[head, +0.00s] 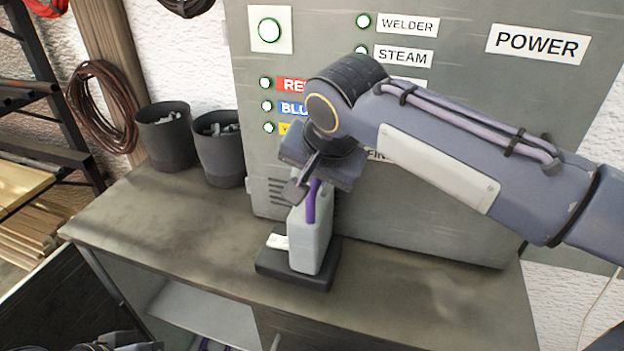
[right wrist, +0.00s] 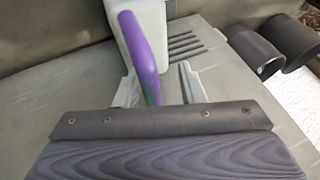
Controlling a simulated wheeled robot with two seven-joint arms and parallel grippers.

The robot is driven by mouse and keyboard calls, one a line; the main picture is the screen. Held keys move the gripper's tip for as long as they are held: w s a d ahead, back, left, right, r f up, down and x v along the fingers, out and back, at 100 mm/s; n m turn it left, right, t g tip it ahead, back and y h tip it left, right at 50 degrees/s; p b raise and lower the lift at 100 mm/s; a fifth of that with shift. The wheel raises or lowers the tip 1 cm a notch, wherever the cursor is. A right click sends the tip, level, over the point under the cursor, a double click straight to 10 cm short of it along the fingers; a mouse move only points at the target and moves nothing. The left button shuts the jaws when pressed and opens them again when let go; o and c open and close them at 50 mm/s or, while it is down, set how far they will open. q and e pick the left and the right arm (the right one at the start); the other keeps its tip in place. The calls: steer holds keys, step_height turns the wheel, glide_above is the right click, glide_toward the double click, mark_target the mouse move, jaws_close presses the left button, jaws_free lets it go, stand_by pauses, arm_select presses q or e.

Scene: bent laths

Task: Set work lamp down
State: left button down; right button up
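The work lamp appears to be the pale grey upright body (head: 310,243) with a purple handle (head: 311,203). It stands upright on a flat black base (head: 292,273) on the bench; I cannot tell if the base is part of the lamp. My right gripper (head: 302,190) is above it, at the handle. In the right wrist view the purple handle (right wrist: 145,50) passes between the two fingers (right wrist: 160,84), with a visible gap to the right finger. The pale body (right wrist: 147,25) is beyond. A grey part at the lower left of the head view may be my left arm; its fingers are not clear.
A grey cabinet (head: 450,215) with labels and green-ringed lights stands close behind the lamp. Two dark bins (head: 218,160) stand at the back left of the bench. The bench top (head: 180,235) is clear left of the lamp and at front right. Coiled cable hangs at left.

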steer(key=v, duration=1.1)
steer(key=shift+d+r, duration=0.15)
steer(key=shift+r, duration=0.05)
